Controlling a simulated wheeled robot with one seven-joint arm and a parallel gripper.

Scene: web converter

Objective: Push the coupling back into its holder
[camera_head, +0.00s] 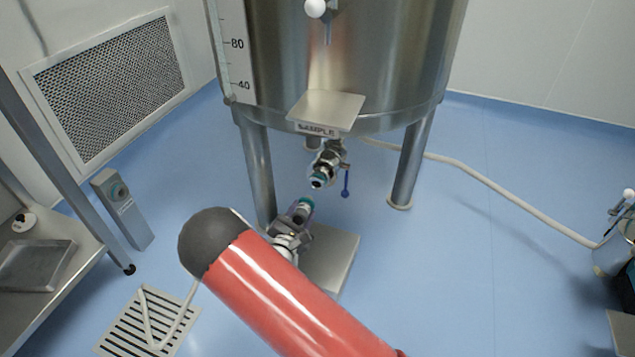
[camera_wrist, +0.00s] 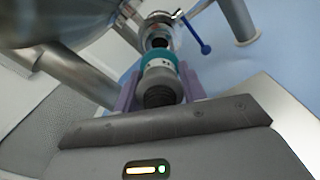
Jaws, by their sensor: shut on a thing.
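My gripper (camera_head: 298,214) is shut on the coupling (camera_head: 305,204), a metal piece with a teal ring. In the wrist view the coupling (camera_wrist: 160,76) sits between the two purple fingers, its teal end pointing toward the tank's sample valve (camera_wrist: 158,33). My arm hides part of the gripper.
The steel tank (camera_head: 340,60) stands on legs, with a SAMPLE plate (camera_head: 327,110) above the valve and a blue lever (camera_head: 346,184) beside it. A steel plate (camera_head: 330,262) lies below. A pale hose (camera_head: 150,318) crosses the floor drain. A steel table (camera_head: 60,285) stands left.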

